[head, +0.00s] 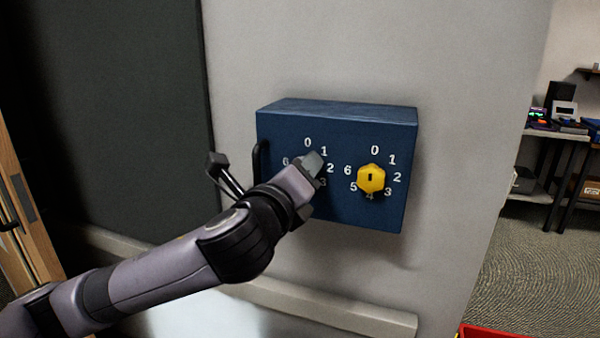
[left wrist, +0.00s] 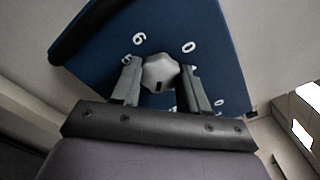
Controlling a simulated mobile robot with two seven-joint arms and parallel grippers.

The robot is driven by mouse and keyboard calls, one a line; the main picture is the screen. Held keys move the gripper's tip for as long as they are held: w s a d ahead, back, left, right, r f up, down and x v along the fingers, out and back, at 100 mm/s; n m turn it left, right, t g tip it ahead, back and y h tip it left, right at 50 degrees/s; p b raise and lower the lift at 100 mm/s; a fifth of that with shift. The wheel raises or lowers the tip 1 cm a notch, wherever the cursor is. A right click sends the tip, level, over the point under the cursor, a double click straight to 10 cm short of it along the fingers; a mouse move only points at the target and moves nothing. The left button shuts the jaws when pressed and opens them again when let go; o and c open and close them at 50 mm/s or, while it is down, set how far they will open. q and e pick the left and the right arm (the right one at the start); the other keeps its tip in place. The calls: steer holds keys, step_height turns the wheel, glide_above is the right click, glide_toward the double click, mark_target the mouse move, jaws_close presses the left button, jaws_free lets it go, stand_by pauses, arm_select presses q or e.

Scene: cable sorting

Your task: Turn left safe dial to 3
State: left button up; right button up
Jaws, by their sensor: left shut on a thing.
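The blue safe (head: 335,118) is on a pale wall, with two dials ringed by white numbers. My left gripper (head: 314,164) is at the left dial and hides it in the head view. In the left wrist view, the silver-grey left dial (left wrist: 160,72) sits between the two fingers of the left gripper (left wrist: 160,80), which is shut on it. A dark mark is on its lower side in that view, away from the 6 and 0. The number it points at is hidden. The yellow right dial (head: 371,179) has a dark mark on its face. My right gripper is not in view.
A dark panel (head: 120,130) is left of the safe, and a black handle (head: 257,160) is on the safe's left side. A ledge (head: 320,304) runs along the wall below. Shelves with equipment (head: 560,132) stand far right.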

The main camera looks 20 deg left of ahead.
arm_select(q)
steer(key=o, duration=1.1)
steer(key=shift+c, duration=0.2)
steer(key=s+b, duration=0.1)
steer(key=s, duration=0.6)
steer(key=shift+a, duration=0.1)
step_height(320, 180, down, 25)
steer(key=s+d+n+g+h, duration=0.1)
steer(key=d+n+g+h, duration=0.3)
steer(key=n, duration=0.8)
steer(key=s+a+f+n+g+y, duration=0.1)
steer(key=s+a+f+n, duration=0.3)
steer(key=s+f+n, duration=0.2)
steer(key=s+a+f+n+g+y, duration=0.1)
steer(key=s+a+f+n, duration=0.3)
steer(key=f, duration=1.1)
steer(key=s+n+g, duration=0.1)
steer(key=s+n, duration=0.2)
steer(key=s, duration=0.3)
steer(key=shift+s+a+g, duration=0.15)
steer(key=shift+s+g, duration=0.15)
steer(key=shift+s, duration=0.05)
